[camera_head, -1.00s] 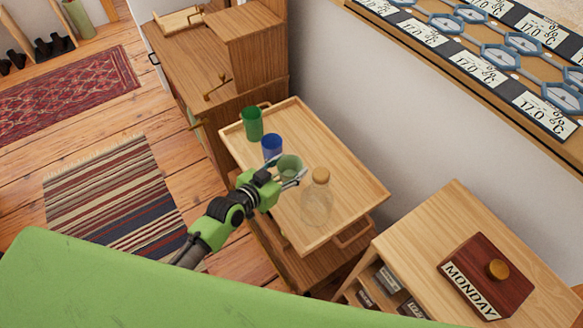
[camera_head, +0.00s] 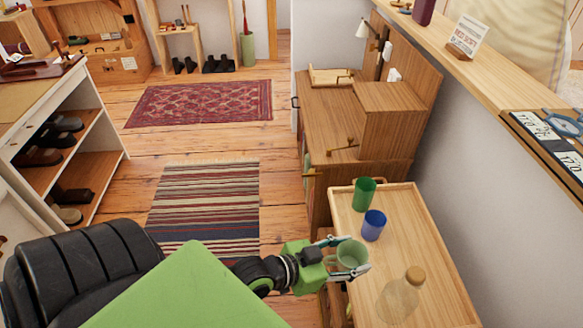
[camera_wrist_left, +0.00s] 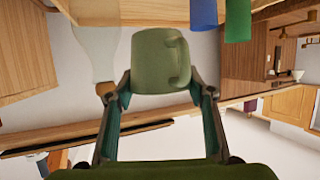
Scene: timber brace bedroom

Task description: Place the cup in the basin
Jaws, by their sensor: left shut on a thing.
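My left gripper (camera_head: 349,258) is shut on a pale green cup (camera_head: 351,252). The cup shows at the left edge of the wooden tray top (camera_head: 440,262), and its gap to the wood cannot be told. In the left wrist view, the cup (camera_wrist_left: 161,62) sits between the two fingers of the gripper (camera_wrist_left: 160,90), with its handle on the right; this view looks upside down. No basin can be made out in these frames. My right gripper is not in view.
A dark green cup (camera_head: 364,194), a blue cup (camera_head: 373,225) and a corked glass bottle (camera_head: 401,297) stand on the tray top. A wooden cabinet (camera_head: 330,120) stands behind. A black padded chair (camera_head: 80,262) is at lower left. The striped rug (camera_head: 205,205) is clear.

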